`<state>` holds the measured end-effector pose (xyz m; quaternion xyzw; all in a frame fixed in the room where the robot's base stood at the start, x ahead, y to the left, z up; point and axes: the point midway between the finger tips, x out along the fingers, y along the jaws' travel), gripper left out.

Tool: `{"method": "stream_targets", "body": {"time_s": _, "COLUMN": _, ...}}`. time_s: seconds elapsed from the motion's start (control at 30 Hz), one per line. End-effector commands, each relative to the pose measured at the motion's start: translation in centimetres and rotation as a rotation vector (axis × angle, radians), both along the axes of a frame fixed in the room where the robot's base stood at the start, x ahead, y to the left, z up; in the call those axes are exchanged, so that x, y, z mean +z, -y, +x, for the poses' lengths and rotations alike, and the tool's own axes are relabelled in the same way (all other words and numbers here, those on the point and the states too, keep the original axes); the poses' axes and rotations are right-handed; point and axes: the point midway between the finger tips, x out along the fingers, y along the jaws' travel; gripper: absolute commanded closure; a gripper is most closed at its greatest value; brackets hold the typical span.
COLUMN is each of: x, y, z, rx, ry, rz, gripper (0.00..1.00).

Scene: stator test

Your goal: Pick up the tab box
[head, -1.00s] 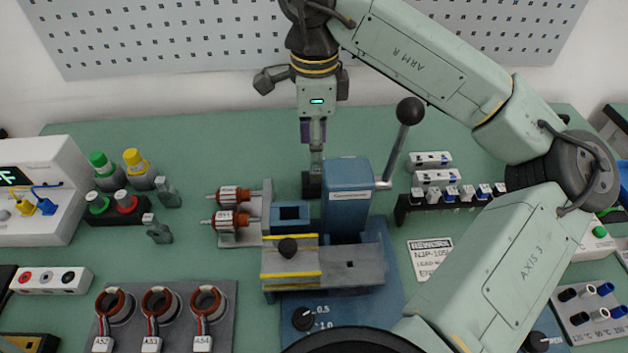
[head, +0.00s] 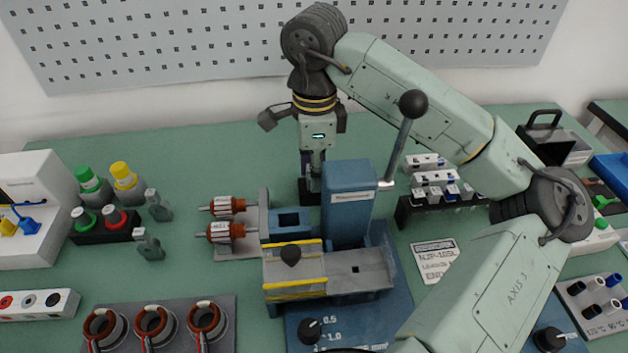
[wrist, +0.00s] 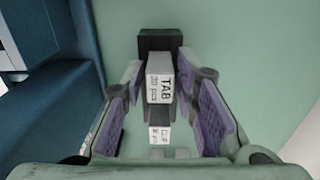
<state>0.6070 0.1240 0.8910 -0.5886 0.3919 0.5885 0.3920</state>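The tab box, a narrow pale box marked TAB (wrist: 160,86), stands between my fingers in the wrist view. My gripper (wrist: 162,112) is open, with a purple pad to each side of the box and a gap visible on both sides. A black block (wrist: 160,40) adjoins its far end, and a smaller white labelled face (wrist: 159,134) shows at its near end. In the head view my gripper (head: 312,172) points down behind the blue press, over a dark block (head: 307,192); the tab box cannot be made out there.
The blue press (head: 348,198) with its black-knobbed lever (head: 400,145) stands close in front and right of my gripper. Two copper-wound rotors (head: 226,207) lie on a grey holder at front left. A rack with white modules (head: 434,205) stands right.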

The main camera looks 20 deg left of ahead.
Motion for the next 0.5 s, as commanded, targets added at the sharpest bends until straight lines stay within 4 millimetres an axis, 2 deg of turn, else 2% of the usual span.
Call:
{"method": "stream_targets", "body": {"time_s": 0.37, "x": 0.01, "y": -0.01, "z": 0.0, "rx": 0.0, "ry": 0.0, "rz": 0.0, "gripper": 1.0}}
{"method": "stream_targets", "body": {"time_s": 0.5, "x": 0.01, "y": -0.01, "z": 0.0, "rx": 0.0, "ry": 0.0, "rz": 0.0, "gripper": 1.0}}
